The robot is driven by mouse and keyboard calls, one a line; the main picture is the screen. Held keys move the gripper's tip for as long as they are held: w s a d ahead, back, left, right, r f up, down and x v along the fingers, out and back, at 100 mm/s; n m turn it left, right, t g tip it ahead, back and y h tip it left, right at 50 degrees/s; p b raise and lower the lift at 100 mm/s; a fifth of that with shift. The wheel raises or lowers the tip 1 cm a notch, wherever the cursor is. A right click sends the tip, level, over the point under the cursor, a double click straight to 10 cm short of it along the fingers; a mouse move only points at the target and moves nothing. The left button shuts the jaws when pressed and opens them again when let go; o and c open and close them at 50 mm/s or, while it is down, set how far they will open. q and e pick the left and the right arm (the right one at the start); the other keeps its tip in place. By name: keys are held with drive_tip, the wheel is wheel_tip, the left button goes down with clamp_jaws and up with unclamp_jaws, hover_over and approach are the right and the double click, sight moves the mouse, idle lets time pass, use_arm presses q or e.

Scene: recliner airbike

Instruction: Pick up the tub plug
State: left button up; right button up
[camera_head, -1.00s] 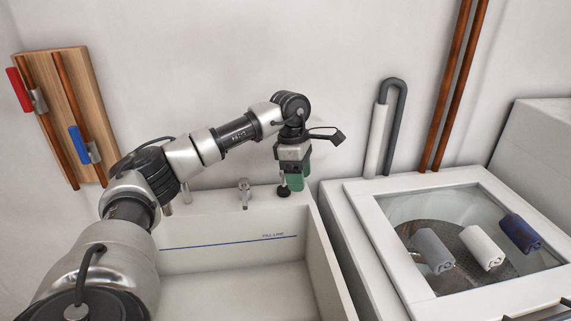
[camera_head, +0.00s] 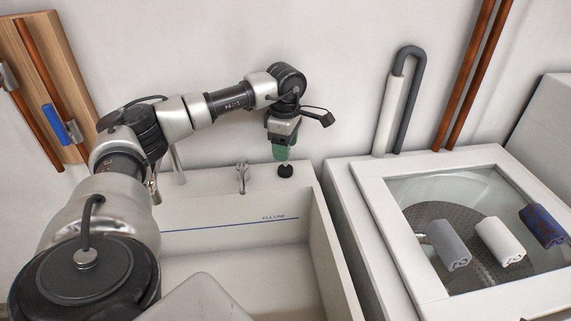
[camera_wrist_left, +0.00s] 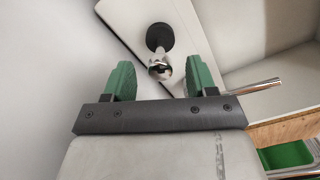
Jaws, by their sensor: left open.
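The tub plug (camera_head: 286,171) has a black round base and a metal knob. It stands on the white rim at the back right corner of the tub (camera_head: 215,183). My left gripper (camera_head: 283,151), with green fingers, points down just above the plug and partly hides its knob. In the left wrist view the plug (camera_wrist_left: 159,38) shows its knob between the tips of the open fingers (camera_wrist_left: 160,72), with gaps on both sides. I cannot tell how deep the knob sits between them. My right gripper is out of view.
A metal tap (camera_head: 242,176) stands on the rim left of the plug. The wall is close behind.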

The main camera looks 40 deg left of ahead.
sight(285, 171)
use_arm(q)
wheel_tip(285, 171, down, 4)
drive_tip(key=shift+f, duration=0.1)
drive_tip(key=shift+c, duration=0.8)
clamp_jaws()
drive_tip(key=shift+r, duration=0.2)
